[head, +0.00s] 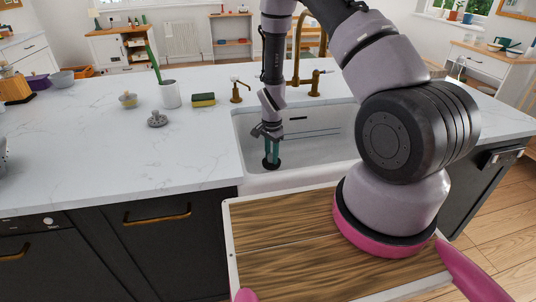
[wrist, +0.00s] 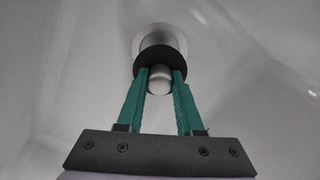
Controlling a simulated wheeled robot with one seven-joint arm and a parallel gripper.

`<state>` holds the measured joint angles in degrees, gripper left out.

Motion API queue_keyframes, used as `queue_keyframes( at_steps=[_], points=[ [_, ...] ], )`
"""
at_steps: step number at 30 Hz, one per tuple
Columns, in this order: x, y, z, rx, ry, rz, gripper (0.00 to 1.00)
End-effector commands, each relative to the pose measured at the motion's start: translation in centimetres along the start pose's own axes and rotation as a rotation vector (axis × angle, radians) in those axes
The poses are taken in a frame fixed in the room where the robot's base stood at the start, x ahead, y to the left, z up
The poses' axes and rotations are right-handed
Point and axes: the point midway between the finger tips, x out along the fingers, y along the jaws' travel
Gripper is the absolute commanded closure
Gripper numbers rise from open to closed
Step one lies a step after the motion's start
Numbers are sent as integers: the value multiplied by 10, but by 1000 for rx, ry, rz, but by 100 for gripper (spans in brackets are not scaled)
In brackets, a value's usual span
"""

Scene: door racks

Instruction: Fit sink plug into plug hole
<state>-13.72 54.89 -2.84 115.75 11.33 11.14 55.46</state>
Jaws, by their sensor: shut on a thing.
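My gripper (head: 272,154) points down inside the white sink (head: 325,150), near its left end. Its teal fingers (wrist: 160,82) are shut on the sink plug (wrist: 160,57), a dark disc with a pale rounded knob between the fingertips. In the head view the plug (head: 271,164) shows as a black disc below the fingers. In the wrist view the plug hole (wrist: 160,29), a pale round ring, lies just beyond the plug and is partly covered by it. I cannot tell how much gap lies between them. The hole is hidden in the head view.
A sponge (head: 204,100), a white cup with a green brush (head: 171,94) and a grey scrubber (head: 157,119) stand left on the counter (head: 110,165).

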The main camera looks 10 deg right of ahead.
Motion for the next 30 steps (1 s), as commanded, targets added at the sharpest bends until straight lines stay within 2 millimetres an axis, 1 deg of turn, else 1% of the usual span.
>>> queue_keyframes(
  at_steps=[8,11,24,30],
  points=[
    [-1,0,0,0,0,0,100],
    [4,0,0,0,0,1,100],
    [43,0,0,-2,-1,2,100],
    [54,0,0,-1,0,0,100]
  ],
)
